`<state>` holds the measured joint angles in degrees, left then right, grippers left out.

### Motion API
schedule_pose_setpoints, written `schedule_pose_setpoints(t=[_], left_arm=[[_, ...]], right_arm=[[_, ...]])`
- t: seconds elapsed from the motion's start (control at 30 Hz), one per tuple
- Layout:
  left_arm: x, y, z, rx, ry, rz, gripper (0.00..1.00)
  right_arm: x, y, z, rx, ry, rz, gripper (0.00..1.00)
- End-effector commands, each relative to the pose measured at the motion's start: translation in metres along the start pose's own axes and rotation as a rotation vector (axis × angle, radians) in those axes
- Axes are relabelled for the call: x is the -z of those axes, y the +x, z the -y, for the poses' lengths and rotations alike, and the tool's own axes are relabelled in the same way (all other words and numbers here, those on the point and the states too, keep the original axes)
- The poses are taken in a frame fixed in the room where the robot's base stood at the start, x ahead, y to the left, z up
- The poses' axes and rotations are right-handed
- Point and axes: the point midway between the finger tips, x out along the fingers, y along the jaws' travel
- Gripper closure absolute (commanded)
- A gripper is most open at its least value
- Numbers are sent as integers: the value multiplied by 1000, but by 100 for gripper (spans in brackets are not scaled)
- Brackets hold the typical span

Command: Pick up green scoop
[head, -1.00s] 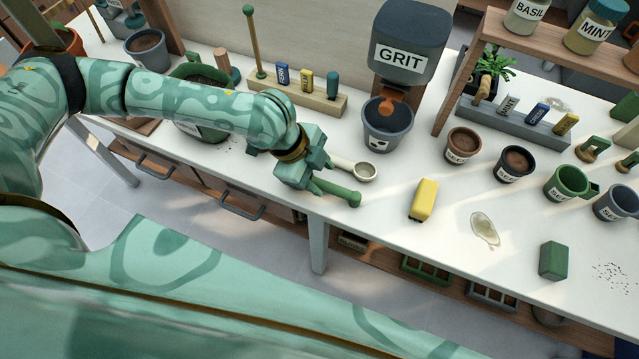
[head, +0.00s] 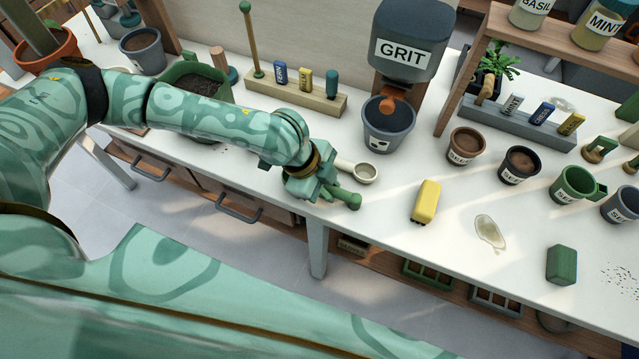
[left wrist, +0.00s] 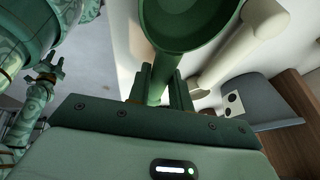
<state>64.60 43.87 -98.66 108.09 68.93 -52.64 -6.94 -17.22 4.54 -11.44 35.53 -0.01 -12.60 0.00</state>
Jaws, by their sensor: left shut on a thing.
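The green scoop (head: 352,201) lies at the front edge of the white bench in the head view, partly hidden by my left gripper (head: 328,192). In the left wrist view the round green bowl of the scoop (left wrist: 190,22) is at the top, and its handle runs down between the fingers of my left gripper (left wrist: 158,85). The gripper is shut on this handle. I cannot tell whether the scoop is clear of the bench. My right gripper (left wrist: 47,68) shows small at the left of the left wrist view; its jaw state is unclear.
A cream scoop (head: 365,173) lies close beside the green one. A grey pot (head: 388,135) stands behind, under the grit dispenser (head: 405,55). A yellow block (head: 425,201) and a spill (head: 488,231) are to the right. The bench front edge is close.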

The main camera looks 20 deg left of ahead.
Motion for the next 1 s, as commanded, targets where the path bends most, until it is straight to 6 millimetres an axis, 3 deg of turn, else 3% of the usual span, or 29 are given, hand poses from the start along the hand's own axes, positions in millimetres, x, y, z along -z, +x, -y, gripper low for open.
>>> schedule_pose_setpoints(t=[0.23, 0.4, 0.67, 0.8, 1.0], left_arm=[[4, -9, 2, 1, 0, 0, 99], [15, -36, 8, 4, 1, -2, 99], [43, -103, -35, 1, 3, -2, 99], [51, -121, -71, -3, 1, -2, 99], [58, -138, -102, -1, 1, 0, 99]], right_arm=[[1, -5, -1, -1, 0, -3, 64], [6, -20, -2, -5, 0, -12, 64], [15, -56, -6, -11, 0, -32, 64], [17, -66, -6, -13, 0, -37, 64], [19, -75, -7, -15, -1, -41, 64]])
